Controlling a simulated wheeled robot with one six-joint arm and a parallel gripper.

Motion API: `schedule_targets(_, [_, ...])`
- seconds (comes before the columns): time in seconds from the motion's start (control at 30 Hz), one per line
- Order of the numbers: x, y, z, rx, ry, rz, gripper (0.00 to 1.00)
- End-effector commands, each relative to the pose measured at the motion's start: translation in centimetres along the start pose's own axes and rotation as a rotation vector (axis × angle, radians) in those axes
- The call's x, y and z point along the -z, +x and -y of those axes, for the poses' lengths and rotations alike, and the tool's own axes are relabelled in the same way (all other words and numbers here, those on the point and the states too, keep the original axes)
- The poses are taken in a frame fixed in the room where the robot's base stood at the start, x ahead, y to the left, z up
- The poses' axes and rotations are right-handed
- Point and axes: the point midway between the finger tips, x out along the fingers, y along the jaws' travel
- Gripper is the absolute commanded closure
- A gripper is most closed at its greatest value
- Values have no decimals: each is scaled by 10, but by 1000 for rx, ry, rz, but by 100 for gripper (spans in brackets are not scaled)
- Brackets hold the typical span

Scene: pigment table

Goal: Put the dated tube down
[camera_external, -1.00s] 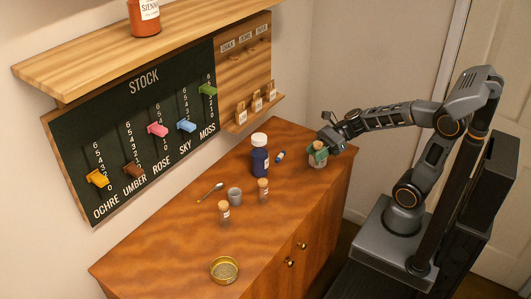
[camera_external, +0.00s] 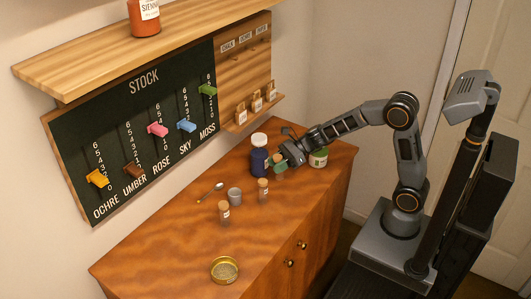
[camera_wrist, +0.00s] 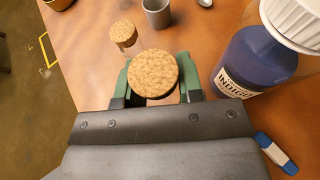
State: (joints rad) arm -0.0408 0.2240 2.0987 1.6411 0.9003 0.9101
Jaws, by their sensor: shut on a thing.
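My gripper (camera_external: 281,164) is shut on a corked tube, just right of the blue bottle in the external view. In the wrist view, its round cork top (camera_wrist: 153,74) sits between my green fingertips. Its glass body and any date are hidden, and I cannot tell whether its base touches the tabletop.
The indigo bottle (camera_wrist: 262,62) with a white cap stands close beside my gripper. A grey cup (camera_external: 235,196), a spoon (camera_external: 210,191) and a brass dish (camera_external: 224,269) lie left of it. A green-lidded jar (camera_external: 318,158) stands right. A blue-and-white item (camera_wrist: 275,152) lies nearby. The front cabinet top has free room.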

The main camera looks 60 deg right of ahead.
Motion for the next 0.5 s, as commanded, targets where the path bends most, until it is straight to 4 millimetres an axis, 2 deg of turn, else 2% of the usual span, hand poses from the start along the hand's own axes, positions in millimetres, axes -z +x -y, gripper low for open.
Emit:
schedule_targets(0.3, [29,17,4,-1,2,-1,92])
schedule_targets(0.5, [33,18,4,1,-1,1,92])
